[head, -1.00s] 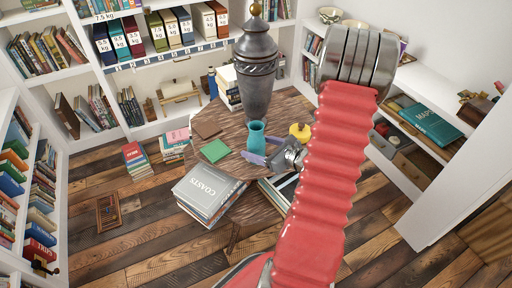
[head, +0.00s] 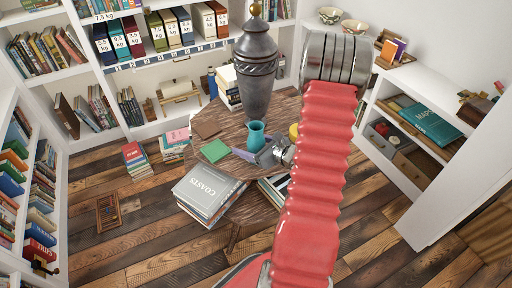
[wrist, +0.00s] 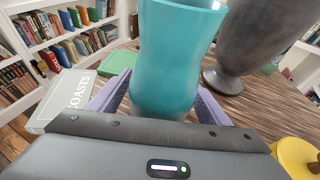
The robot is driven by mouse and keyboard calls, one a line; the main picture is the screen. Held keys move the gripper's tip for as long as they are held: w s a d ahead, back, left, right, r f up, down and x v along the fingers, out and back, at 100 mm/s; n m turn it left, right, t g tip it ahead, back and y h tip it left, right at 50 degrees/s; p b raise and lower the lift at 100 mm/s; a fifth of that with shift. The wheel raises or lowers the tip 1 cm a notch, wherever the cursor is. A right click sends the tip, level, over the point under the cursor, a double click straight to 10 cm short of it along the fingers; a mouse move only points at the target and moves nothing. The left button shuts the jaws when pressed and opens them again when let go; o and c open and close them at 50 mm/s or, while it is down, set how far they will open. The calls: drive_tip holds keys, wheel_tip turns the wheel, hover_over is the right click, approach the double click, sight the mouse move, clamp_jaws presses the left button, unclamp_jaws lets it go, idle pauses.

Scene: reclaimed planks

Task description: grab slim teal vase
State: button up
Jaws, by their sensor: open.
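The slim teal vase (head: 256,134) stands upright on the round wooden table, in front of the big grey urn. In the wrist view the vase (wrist: 172,60) fills the upper middle, its top rim cut by the frame edge. My gripper (wrist: 158,108) is open, with one purple finger on each side of the vase's lower part. A gap seems to show at the fingers, and I cannot tell whether either touches it. In the head view my gripper (head: 246,153) is low at the vase's front, and the far finger is largely hidden.
The grey urn (head: 257,75) stands close behind the vase. A yellow object (wrist: 296,158) is at the right on the table (head: 222,126). A green book (head: 215,151) and a grey COASTS book (head: 207,188) lie to the left.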

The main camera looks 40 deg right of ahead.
sight(251, 125)
drive_tip(key=shift+c, duration=0.5)
drive_tip(key=c, duration=1.2)
drive_tip(key=shift+r, duration=0.1)
drive_tip(key=shift+c, duration=0.2)
drive_tip(key=shift+r, duration=4.95)
